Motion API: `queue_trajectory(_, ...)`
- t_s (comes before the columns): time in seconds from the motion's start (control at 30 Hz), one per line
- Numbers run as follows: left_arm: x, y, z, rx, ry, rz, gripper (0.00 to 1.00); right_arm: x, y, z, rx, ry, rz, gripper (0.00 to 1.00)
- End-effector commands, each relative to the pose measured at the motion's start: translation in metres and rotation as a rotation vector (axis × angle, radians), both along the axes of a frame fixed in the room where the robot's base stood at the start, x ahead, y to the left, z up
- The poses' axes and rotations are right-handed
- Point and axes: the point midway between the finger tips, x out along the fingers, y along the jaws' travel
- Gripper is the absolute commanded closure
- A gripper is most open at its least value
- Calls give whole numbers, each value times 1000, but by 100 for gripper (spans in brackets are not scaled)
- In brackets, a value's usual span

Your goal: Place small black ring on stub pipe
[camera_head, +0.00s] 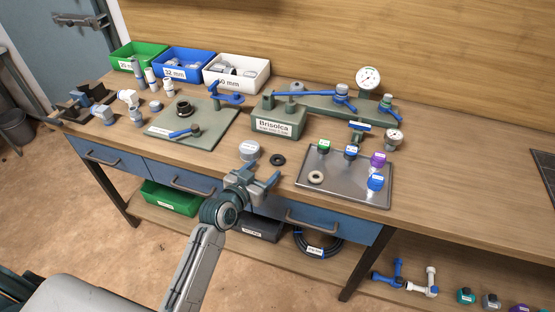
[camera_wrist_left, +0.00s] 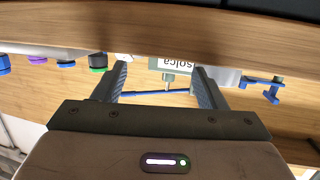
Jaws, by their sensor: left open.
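A small black ring (camera_head: 278,160) lies flat on the bench top, left of the metal tray. A short black, round, open-topped piece (camera_head: 183,110) stands on the green plate; I cannot tell whether it is the stub pipe. My left gripper (camera_head: 261,178) is open and empty at the bench's front edge, just in front of the ring and apart from it. In the left wrist view its two fingers (camera_wrist_left: 162,88) are spread with nothing held. The ring cannot be made out there. My right gripper is not in view.
A grey cylindrical part (camera_head: 249,151) stands just left of the ring. The metal tray (camera_head: 345,195) holds colored caps and a pale ring (camera_head: 316,177). The Brisolca block (camera_head: 278,122) stands behind. Bins line the back left.

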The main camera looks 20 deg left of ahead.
Motion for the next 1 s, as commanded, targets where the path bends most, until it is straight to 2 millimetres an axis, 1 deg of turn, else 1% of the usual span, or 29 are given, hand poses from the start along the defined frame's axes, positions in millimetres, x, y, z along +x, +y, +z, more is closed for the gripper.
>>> queue_trajectory(0.03,5,-1,0,-2,0,-1,35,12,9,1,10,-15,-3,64)
queue_trajectory(0.1,8,-2,-1,0,0,-1,35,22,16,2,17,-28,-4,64)
queue_trajectory(0.2,15,-5,-2,-1,2,-1,35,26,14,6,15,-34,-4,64)
queue_trajectory(0.27,23,-7,-2,-1,0,-1,35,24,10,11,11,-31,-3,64)
queue_trajectory(0.37,36,-11,-4,-2,2,-2,35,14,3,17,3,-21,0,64)
queue_trajectory(0.5,52,-15,-10,0,1,-1,35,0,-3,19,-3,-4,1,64)
queue_trajectory(0.63,57,-16,-12,-1,1,-2,35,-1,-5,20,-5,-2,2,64)
queue_trajectory(0.8,57,-16,-13,0,1,-1,35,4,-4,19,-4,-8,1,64)
queue_trajectory(0.83,57,-16,-13,0,1,-1,36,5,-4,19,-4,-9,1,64)
queue_trajectory(0.97,57,-16,-13,0,1,-1,62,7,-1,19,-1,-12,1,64)
queue_trajectory(1.0,57,-16,-13,0,1,-1,70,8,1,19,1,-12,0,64)
